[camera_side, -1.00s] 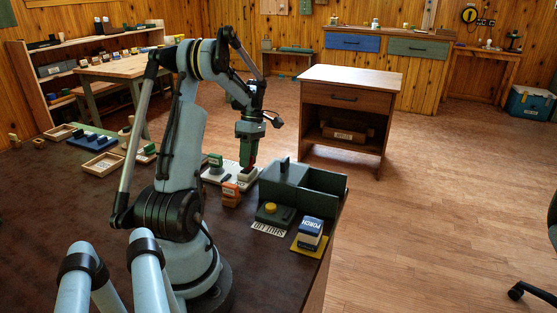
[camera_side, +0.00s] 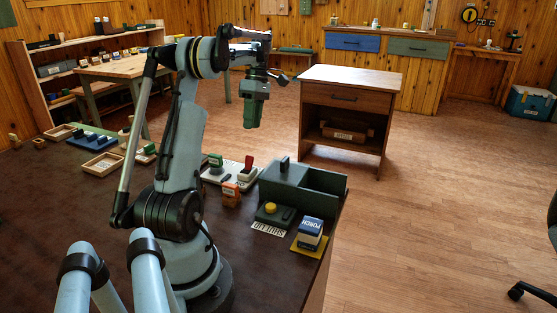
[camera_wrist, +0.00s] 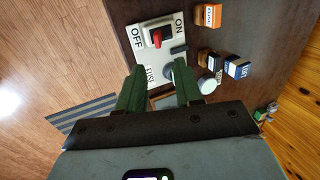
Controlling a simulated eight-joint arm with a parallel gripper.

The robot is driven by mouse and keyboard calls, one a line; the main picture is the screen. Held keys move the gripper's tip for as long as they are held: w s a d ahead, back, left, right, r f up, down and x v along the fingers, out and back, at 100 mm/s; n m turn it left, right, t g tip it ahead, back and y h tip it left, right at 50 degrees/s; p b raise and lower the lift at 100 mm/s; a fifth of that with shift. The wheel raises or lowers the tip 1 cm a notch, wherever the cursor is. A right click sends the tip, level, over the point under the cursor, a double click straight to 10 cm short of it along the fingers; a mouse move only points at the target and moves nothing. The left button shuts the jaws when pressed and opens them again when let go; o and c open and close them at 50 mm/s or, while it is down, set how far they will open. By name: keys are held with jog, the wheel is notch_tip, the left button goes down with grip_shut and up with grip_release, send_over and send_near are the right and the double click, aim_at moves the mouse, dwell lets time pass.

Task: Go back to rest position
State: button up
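My gripper (camera_side: 254,122) hangs with its green fingers down, in the air above and behind the white switch plate (camera_side: 211,181). In the wrist view my gripper (camera_wrist: 158,84) has its two fingers apart with nothing held between them. The plate (camera_wrist: 141,41) shows there with ON and OFF lettering, beyond the fingertips. A red lever (camera_side: 247,163) stands on it, clear of the fingers; it also shows in the wrist view (camera_wrist: 156,37). A green-handled piece (camera_side: 215,160) stands at the plate's left end in the side view.
An orange block (camera_side: 231,194) stands in front of the plate. An open green box (camera_side: 325,190), a yellow button unit (camera_side: 272,210) and a blue-and-white block (camera_side: 311,232) are at the table's right. A wooden drawer cabinet (camera_side: 350,90) stands on the floor beyond. Air around my gripper looks clear.

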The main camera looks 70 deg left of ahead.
jog(key=shift+w+a+r, duration=0.1)
jog(key=shift+r, duration=0.35)
jog(key=w+d+r+m+t+y, duration=0.1)
jog(key=w+d+m+t+y, duration=0.1)
jog(key=w+d+m, duration=0.5)
jog(key=w+d+r+m+t+y, duration=0.15)
jog(key=d+m, duration=0.45)
jog(key=d, duration=0.6)
jog(key=s+d+f+m+t, duration=0.2)
jog(key=d+m+t, duration=0.1)
jog(key=d+m, duration=0.4)
jog(key=s+d+f+m+t, duration=0.2)
jog(key=d+m, duration=0.5)
jog(key=d, duration=0.4)
jog(key=shift+d+f+t+h, duration=0.3)
jog(key=shift+t+h, duration=0.15)
jog(key=shift+t, duration=0.2)
